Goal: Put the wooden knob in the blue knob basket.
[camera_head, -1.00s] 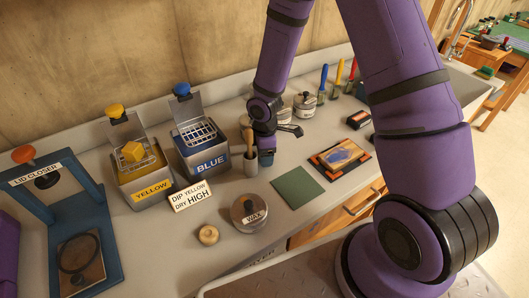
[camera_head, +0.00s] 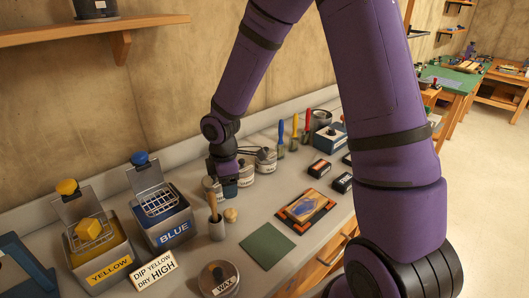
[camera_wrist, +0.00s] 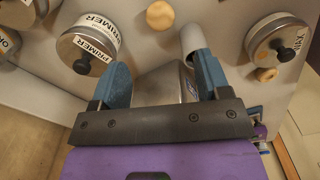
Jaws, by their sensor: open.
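A small round wooden knob (camera_head: 231,215) stands on the bench beside the grey holder, and it also shows in the wrist view (camera_wrist: 160,15). A second round wooden piece (camera_wrist: 265,74) lies by the wax tin in the wrist view. I cannot tell which one the task means. The blue knob basket (camera_head: 160,202) is a wire basket in the tin labelled BLUE, with its lid raised. My gripper (camera_head: 223,186) is open and empty, above the bench beside the primer tins and behind the holder. Its two blue fingers (camera_wrist: 163,80) are spread apart in the wrist view.
The grey holder (camera_head: 217,229) with an upright wooden handle stands close to the knob. The yellow tin (camera_head: 108,265) holds a yellow block. A sign (camera_head: 139,272), the wax tin (camera_head: 220,279) and primer tins (camera_wrist: 88,43) stand around. The green mat (camera_head: 267,246) is bare.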

